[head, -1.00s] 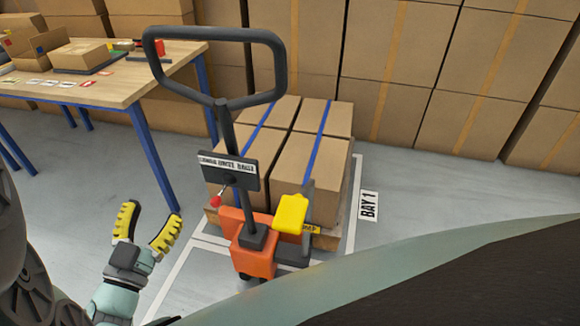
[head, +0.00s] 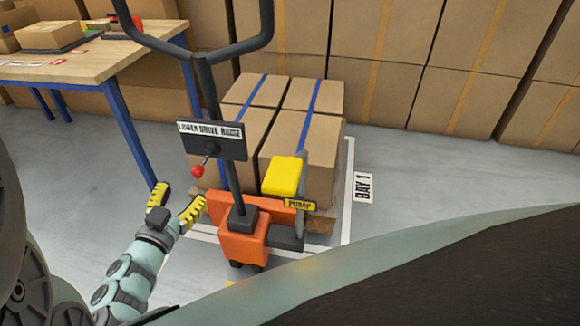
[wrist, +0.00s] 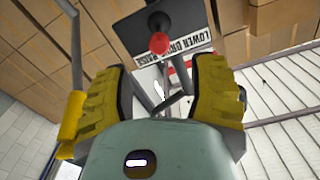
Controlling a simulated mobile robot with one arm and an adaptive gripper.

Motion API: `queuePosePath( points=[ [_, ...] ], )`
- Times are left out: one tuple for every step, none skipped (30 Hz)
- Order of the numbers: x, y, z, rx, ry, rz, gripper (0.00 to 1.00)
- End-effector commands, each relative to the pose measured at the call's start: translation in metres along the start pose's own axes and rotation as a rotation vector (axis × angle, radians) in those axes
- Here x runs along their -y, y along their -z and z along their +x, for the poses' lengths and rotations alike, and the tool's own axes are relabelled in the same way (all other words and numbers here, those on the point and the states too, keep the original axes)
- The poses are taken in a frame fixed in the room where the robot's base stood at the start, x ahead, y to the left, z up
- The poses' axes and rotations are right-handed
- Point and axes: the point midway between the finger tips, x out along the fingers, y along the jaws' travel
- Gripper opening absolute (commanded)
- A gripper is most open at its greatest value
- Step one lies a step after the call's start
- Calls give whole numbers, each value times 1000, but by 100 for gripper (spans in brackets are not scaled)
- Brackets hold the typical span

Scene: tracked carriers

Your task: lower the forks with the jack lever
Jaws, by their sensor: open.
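The orange pallet jack (head: 243,246) stands in front of a loaded pallet. Its black handle (head: 212,95) rises and carries a dark plate (head: 230,142) lettered LOWER, DRIVE, RAISE. The jack lever, with a red knob (head: 198,172), hangs at the plate's lower left. In the wrist view the red knob (wrist: 159,43) is ahead, between and beyond the fingertips. My gripper (head: 176,204) is open and empty, below and left of the knob and apart from it. Its yellow fingers also frame the wrist view (wrist: 160,85). The forks are hidden.
A yellow pump pedal (head: 284,177) labelled PUMP is on the jack's right. Strapped cartons (head: 303,150) sit on the pallet in BAY 1. A wooden table (head: 105,65) with blue legs stands at left. Stacked boxes line the back.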

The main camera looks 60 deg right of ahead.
Motion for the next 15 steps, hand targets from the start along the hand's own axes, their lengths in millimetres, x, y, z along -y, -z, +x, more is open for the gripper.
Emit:
queuePosePath(
  points=[
    [-2,2,13,-8,-7,1,57],
    [-2,1,20,-8,-7,1,57],
    [-2,1,27,-6,-8,0,57],
    [-3,1,33,-5,-8,-1,57],
    [-2,0,38,-4,-7,1,57],
    [-1,1,46,-5,-5,1,57],
    [-1,1,51,-6,-5,1,57],
    [-2,1,56,-5,-5,1,57],
    [-2,1,61,-5,-6,0,57],
    [-2,0,64,-4,-6,0,57],
    [-2,0,67,-3,-5,0,57],
    [-2,0,71,-3,-6,1,57],
    [-2,0,74,-3,-6,0,57],
    [-2,0,76,-3,-6,0,57],
    [-2,0,78,-3,-6,-1,57]
  ],
)
